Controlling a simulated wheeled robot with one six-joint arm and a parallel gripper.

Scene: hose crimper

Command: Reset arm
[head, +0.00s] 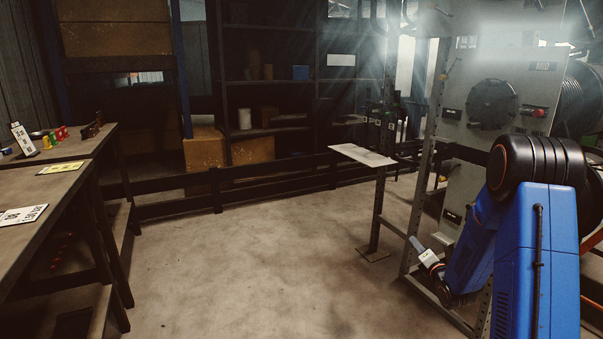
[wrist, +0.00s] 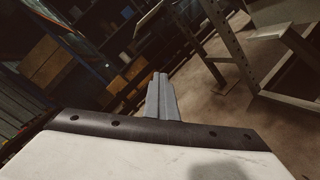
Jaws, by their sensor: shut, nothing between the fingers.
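My blue arm stands at the right of the head view, bent down at its black elbow. My gripper (head: 418,245) shows at the lower end of the arm, in front of the metal frame of the machine. In the wrist view my gripper (wrist: 160,78) points ahead with its two grey fingers together. The fingers are shut and hold nothing. The floor and a rack lie beyond the fingertips. Part of my wrist is hidden behind the blue arm link in the head view.
A crimper cabinet (head: 493,100) with a frame stands at the right, close to my arm. A small plate on a post (head: 362,155) stands left of it. A workbench (head: 40,190) with cards and small coloured items is at the left. The floor (head: 240,270) between is clear.

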